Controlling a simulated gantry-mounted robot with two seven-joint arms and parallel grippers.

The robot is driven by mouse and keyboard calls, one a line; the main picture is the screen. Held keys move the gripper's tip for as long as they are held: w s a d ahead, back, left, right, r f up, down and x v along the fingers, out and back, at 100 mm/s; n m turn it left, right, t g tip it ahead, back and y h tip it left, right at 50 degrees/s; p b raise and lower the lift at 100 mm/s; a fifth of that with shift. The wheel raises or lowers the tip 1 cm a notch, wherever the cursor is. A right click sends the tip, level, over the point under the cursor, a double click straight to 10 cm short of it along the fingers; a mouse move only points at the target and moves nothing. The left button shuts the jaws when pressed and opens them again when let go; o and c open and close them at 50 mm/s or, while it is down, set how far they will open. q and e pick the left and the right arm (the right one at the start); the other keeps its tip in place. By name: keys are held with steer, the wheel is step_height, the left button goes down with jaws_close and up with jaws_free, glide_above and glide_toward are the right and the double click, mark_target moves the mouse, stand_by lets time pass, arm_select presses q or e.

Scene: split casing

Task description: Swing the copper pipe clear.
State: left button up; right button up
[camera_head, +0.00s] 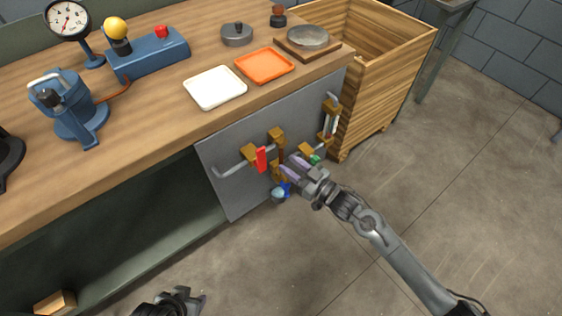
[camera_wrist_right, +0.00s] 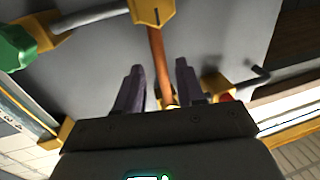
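The copper pipe (camera_wrist_right: 158,58) runs from a brass fitting (camera_wrist_right: 152,12) down between my right fingers in the right wrist view. In the head view it is hard to pick out among the brass fittings (camera_head: 277,138) on the grey panel (camera_head: 235,191). My right gripper (camera_head: 294,166) is at the panel's front, by the fittings. In the wrist view its two fingers (camera_wrist_right: 160,88) are apart, one on each side of the pipe, with visible gaps. My left gripper (camera_head: 188,300) shows only partly at the bottom edge of the head view, away from the panel; its opening is unclear.
A red handle (camera_head: 261,159) is left of my right gripper, a green one (camera_head: 315,159) just right of it, and a blue one (camera_head: 284,189) below. A grey pipe with brass fittings (camera_head: 330,118) is further right. A wooden crate (camera_head: 385,80) stands beside the bench.

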mark_target(281, 159)
steer(key=shift+b+x, duration=0.8)
steer(key=shift+x, duration=1.45)
steer(key=shift+c, duration=0.3)
steer(key=shift+s, duration=0.1)
jaws_close()
